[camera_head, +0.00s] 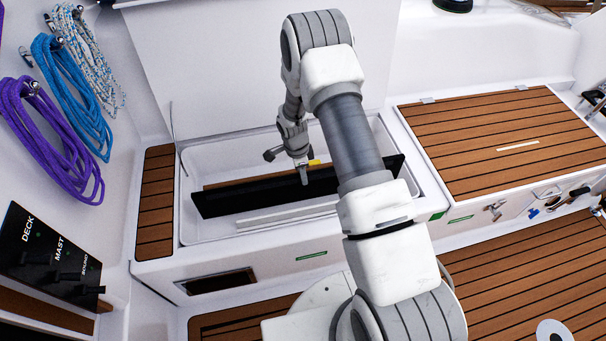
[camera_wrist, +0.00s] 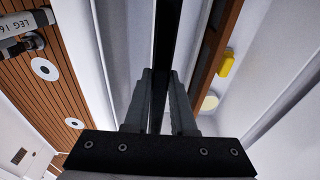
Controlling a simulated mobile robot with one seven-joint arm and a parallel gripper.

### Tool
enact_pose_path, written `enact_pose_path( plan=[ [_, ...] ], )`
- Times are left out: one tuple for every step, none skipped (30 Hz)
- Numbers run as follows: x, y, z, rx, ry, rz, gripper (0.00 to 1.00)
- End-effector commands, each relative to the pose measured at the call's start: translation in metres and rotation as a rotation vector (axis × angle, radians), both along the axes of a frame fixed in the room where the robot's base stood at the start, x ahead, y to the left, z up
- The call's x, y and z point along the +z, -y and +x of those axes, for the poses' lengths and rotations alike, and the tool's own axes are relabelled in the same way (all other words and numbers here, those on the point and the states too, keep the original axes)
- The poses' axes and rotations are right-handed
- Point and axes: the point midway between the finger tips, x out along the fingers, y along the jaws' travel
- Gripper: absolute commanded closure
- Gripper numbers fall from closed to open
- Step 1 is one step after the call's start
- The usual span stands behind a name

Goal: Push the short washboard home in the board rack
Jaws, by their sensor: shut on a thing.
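A long black board (camera_head: 235,198), which I take to be the short washboard, stands on edge in the open white locker bin. My gripper (camera_head: 303,174) reaches down onto its top edge near the middle. In the wrist view my gripper (camera_wrist: 160,100) is shut on the black board (camera_wrist: 168,35), with a finger on each side. A brown wooden board (camera_head: 228,183) stands just behind it, also in the wrist view (camera_wrist: 212,45). White rails (camera_head: 285,213) run along the bin in front, likely part of the board rack. The board's lower edge and its seating are hidden.
The bin's white walls (camera_head: 188,232) surround the boards. A yellow piece (camera_wrist: 227,62) sits beside the brown board. The raised white lid stands behind. A teak-slatted hatch (camera_head: 500,140) lies right, and coiled ropes (camera_head: 60,150) hang left.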

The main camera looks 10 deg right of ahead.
Motion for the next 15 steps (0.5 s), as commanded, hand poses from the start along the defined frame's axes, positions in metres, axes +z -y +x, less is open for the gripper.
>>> enact_pose_path(
  plan=[
    [-0.007,0.000,0.001,0.000,0.003,-0.001,1.00],
    [-0.010,0.000,0.001,0.000,0.003,-0.001,1.00],
    [-0.013,0.000,0.001,0.000,0.003,-0.001,1.00],
    [-0.016,0.000,0.001,0.000,0.003,-0.001,1.00],
    [-0.019,0.000,0.001,0.000,0.003,-0.001,1.00],
    [-0.022,0.000,0.001,0.001,0.003,-0.001,1.00],
    [-0.024,0.000,0.001,0.001,0.003,-0.001,1.00],
    [-0.027,0.000,0.001,0.001,0.003,-0.001,1.00],
    [-0.030,0.000,0.001,0.000,0.003,-0.001,1.00],
    [-0.033,0.000,0.001,0.000,0.003,-0.001,1.00],
    [-0.035,0.000,0.001,0.000,0.003,-0.001,1.00],
    [-0.039,0.000,0.001,0.000,0.003,0.000,1.00],
    [-0.041,0.000,0.001,0.000,0.003,0.000,1.00],
    [-0.044,0.000,0.001,0.001,0.003,0.000,1.00],
    [-0.047,0.000,0.002,0.001,0.003,-0.001,1.00]
  ],
)
